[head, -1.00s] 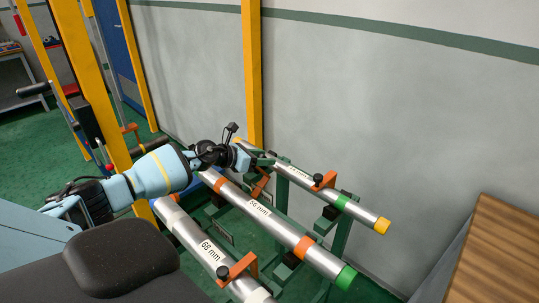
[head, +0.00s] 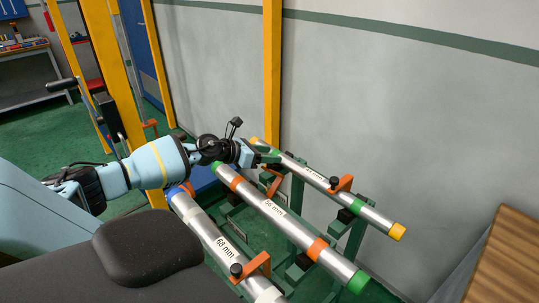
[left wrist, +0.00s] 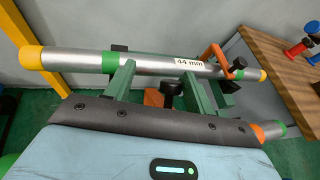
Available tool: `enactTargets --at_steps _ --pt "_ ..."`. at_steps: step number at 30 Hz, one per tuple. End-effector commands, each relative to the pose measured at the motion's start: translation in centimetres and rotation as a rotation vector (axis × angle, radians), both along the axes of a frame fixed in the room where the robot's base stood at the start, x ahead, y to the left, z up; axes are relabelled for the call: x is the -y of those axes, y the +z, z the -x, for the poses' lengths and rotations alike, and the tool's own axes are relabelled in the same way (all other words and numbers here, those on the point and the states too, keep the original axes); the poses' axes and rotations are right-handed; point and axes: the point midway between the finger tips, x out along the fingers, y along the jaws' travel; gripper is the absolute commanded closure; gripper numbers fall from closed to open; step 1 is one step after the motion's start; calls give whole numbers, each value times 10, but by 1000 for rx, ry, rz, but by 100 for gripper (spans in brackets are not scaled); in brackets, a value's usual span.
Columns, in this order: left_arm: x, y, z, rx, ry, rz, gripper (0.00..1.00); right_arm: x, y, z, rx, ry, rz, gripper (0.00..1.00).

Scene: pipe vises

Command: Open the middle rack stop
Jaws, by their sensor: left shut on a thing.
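The middle pipe (head: 275,215), with green ends, orange bands and a "56 mm" label, lies on the green rack. The middle rack stop (head: 274,183) is an orange piece between this pipe and the far one, partly hidden. In the left wrist view the stop's orange (left wrist: 153,98) shows behind its black knob (left wrist: 171,89). My left gripper (head: 266,155) is just above the stop, beside the far pipe, shut on the stop's knob. The exact contact is unclear, and I cannot tell how far the stop is swung. My right gripper is out of view.
The far "44 mm" pipe (head: 370,215) has an orange stop (head: 340,184) across it. The near "68 mm" pipe (head: 208,228) has another (head: 254,265). A grey wall (head: 420,120) is behind; a wooden top (head: 510,255) stands right.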

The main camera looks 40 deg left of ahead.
Motion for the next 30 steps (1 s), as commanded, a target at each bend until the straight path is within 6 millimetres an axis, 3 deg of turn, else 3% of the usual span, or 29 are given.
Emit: enactTargets --at_steps 1,6,30 --pt "-9 10 1 13 16 -8 55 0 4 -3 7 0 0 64" --pt "-13 17 7 13 16 -11 55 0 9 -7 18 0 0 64" --pt "-20 45 38 5 4 -3 55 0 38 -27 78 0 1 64"
